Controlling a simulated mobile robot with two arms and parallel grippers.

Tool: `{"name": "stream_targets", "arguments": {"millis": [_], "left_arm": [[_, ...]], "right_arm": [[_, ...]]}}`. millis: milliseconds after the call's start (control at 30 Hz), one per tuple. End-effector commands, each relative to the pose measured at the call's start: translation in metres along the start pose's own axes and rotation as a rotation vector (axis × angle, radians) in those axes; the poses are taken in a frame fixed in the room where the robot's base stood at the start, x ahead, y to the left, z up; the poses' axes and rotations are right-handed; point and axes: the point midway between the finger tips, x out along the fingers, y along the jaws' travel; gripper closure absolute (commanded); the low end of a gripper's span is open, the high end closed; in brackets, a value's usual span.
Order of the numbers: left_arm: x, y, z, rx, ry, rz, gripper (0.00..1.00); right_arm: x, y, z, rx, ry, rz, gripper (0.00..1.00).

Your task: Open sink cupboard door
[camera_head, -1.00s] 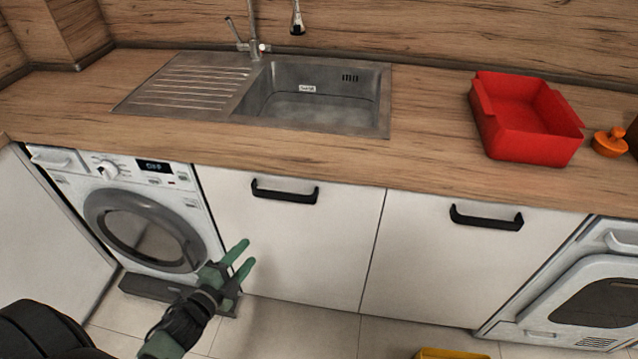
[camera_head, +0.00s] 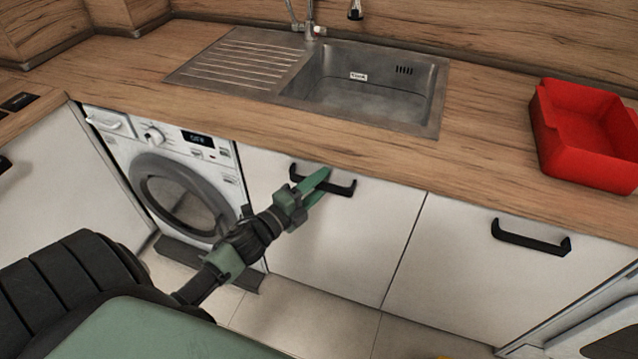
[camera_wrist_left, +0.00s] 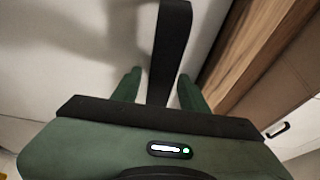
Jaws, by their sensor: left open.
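The sink cupboard door (camera_head: 335,235) is a white panel under the sink (camera_head: 365,95), and it is shut. Its black bar handle (camera_head: 342,188) runs along the door's top edge. My left gripper (camera_head: 318,184) is at this handle in the head view, with its green fingers over the handle's middle. In the left wrist view the black handle (camera_wrist_left: 170,50) passes between the two open fingers (camera_wrist_left: 157,88). I cannot tell whether either finger touches it. My right gripper is not in view.
A white washing machine (camera_head: 180,170) stands left of the door. Another white door with a black handle (camera_head: 530,238) is to the right. A red tray (camera_head: 585,135) sits on the wooden worktop (camera_head: 480,150). The tiled floor (camera_head: 300,305) below is mostly clear.

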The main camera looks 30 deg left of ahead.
Motion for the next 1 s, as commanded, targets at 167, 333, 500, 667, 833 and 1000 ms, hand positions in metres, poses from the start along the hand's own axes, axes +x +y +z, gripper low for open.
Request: {"name": "stream_targets", "arguments": {"millis": [167, 333, 500, 667, 833, 1000], "left_arm": [[0.0, 0.0002, 0.0, 0.0, 0.0, 0.0, 0.56], [-0.0002, 0.0002, 0.0, -0.001, 0.0, 0.0, 1.0], [-0.0003, 0.0003, 0.0, -0.001, 0.0, 0.0, 1.0], [-0.0004, 0.0004, 0.0, -0.001, 0.0, 0.001, 1.0], [-0.0004, 0.0006, -0.0001, -0.001, 0.0, 0.001, 1.0], [-0.0005, 0.0007, -0.0001, -0.002, 0.0, 0.001, 1.0]], "right_arm": [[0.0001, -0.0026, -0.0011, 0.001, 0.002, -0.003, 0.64], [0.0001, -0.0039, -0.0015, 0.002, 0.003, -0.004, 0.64], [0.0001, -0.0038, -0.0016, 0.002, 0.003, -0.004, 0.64], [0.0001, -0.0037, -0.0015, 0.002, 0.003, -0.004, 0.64], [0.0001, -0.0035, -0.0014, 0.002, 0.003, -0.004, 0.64], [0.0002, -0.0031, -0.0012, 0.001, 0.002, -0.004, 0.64]]}}
